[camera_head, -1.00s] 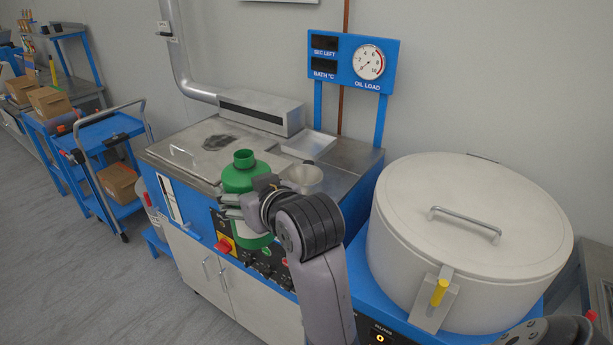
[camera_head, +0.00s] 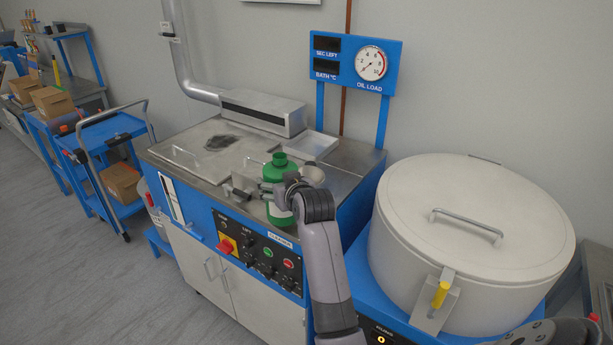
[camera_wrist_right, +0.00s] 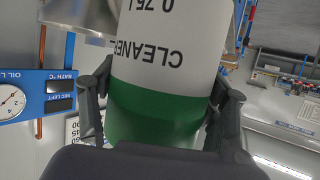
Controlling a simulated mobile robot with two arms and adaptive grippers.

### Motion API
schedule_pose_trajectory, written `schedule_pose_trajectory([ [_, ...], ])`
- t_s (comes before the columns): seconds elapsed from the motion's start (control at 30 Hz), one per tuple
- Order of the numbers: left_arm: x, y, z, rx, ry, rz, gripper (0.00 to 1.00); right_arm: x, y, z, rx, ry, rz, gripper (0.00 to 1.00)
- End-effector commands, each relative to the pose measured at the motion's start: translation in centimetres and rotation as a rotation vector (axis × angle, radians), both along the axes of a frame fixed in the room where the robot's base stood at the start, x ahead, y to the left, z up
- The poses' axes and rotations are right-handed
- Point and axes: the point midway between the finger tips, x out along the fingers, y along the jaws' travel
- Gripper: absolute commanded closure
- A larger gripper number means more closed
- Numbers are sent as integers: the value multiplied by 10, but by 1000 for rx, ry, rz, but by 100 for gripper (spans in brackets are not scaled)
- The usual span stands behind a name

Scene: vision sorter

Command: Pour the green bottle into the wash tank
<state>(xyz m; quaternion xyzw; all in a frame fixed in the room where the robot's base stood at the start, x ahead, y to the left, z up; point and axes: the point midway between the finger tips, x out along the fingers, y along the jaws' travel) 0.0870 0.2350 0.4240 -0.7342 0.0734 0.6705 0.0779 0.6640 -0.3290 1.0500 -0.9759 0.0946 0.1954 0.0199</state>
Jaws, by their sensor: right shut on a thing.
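The green bottle (camera_head: 282,167) has an open neck and a white label. It looks about upright in the head view. The wash tank (camera_head: 226,276) is the blue and white cleaner unit with a steel top. The bottle is at its front right part. My left gripper is out of view.
A flat lid with a handle (camera_head: 186,156) covers the left of the tank top. A blue sign with a gauge (camera_head: 370,65) stands behind. A large white lidded drum (camera_head: 480,225) is at right. A blue cart (camera_head: 108,132) stands at left, with bare floor before it.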

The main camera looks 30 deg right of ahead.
Motion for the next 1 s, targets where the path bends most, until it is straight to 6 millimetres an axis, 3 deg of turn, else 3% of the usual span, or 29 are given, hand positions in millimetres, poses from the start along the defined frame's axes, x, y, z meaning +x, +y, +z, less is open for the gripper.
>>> schedule_pose_trajectory([
  [0.47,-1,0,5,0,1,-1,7,2,-1,8,29,0,-2,92],
  [1.0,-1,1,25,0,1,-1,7,4,-6,16,263,95,-1,92],
])
